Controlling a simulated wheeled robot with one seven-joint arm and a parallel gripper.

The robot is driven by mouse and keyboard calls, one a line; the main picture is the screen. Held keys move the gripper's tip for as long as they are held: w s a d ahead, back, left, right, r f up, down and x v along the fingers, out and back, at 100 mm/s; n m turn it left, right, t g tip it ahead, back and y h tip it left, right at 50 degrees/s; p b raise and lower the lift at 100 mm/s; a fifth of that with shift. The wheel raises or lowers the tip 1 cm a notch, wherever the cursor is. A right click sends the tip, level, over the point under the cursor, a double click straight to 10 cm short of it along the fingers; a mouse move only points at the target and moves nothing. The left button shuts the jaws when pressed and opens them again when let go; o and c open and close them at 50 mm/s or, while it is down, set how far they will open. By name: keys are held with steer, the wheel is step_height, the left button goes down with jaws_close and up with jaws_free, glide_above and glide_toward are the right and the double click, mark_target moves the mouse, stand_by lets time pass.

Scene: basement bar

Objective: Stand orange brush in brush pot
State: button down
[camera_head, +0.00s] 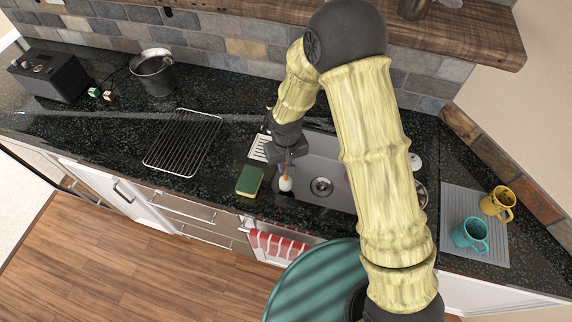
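My gripper (287,162) points down over the left end of the sink. The orange brush (287,172) is directly below and between its fingers, with its handle up and its pale round head (285,184) down. The fingers appear shut on the handle, whose upper part is hidden by the gripper. The brush head shows near the sink's left rim; I cannot tell its height above the surface. I cannot make out a brush pot; my arm hides part of the sink and the counter behind it.
A green and yellow sponge (249,181) lies left of the brush. A wire rack (183,142) and a metal pot (153,73) are farther left. The steel sink (318,170) is partly behind my arm. Teal (470,235) and yellow (497,203) mugs stand on a grey mat (458,205) at right.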

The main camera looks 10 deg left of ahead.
mark_target(286, 181)
steer(key=shift+f+b, duration=4.45)
steer(key=shift+f, duration=1.6)
steer(key=c, duration=1.3)
jaws_free()
steer(key=shift+r, duration=0.1)
step_height(286, 181, up, 17)
steer(key=shift+s+r+b, duration=0.1)
steer(key=shift+b, duration=1)
